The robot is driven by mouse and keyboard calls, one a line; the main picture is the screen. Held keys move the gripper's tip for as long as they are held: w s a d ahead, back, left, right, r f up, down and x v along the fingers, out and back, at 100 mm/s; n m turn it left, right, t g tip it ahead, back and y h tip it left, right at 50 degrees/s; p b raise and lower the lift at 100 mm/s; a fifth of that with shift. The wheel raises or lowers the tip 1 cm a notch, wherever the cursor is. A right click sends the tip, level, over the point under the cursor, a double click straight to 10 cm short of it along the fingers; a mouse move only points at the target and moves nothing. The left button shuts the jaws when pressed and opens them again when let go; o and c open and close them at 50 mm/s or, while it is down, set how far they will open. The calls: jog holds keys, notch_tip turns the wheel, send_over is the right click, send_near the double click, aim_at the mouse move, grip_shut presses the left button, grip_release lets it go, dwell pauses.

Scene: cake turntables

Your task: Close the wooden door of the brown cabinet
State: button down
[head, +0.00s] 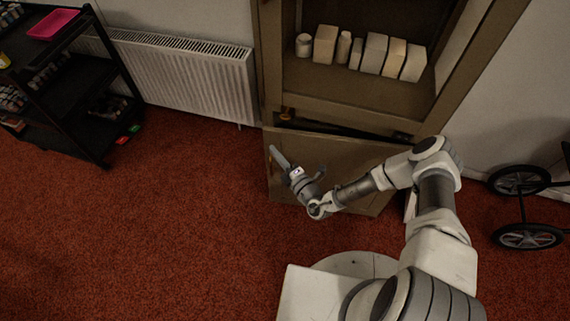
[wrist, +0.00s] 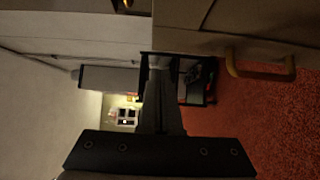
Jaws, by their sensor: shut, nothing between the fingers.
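The brown cabinet (head: 340,105) stands against the back wall, its upper part open. Its lower wooden door (head: 345,170) is ajar, with a dark gap along its top edge. In the wrist view the door (wrist: 280,20) fills the upper right, with its yellowish handle (wrist: 260,72) right of the fingers. My gripper (head: 274,150) is shut and empty in front of the door's left part. Its fingers show in the middle of the wrist view (wrist: 158,65), apart from the handle. I cannot tell whether they touch the door.
Several pale boxes and jars (head: 360,54) stand on the cabinet's shelf. A white radiator (head: 185,75) is left of the cabinet, and a black shelf cart (head: 75,90) is farther left. A wheeled frame (head: 525,235) stands at right. Red carpet (head: 150,235) is clear at left.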

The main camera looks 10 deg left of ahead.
aim_at(269, 132)
jog(key=shift+w+a+b, duration=0.1)
jog(key=shift+w+a, duration=0.1)
jog(key=shift+w, duration=0.6)
jog(key=shift+w+a+b, duration=0.15)
jog(key=shift+w, duration=0.7)
jog(key=shift+w+a+b, duration=0.1)
jog(key=shift+w+a, duration=0.1)
jog(key=shift+w, duration=0.6)
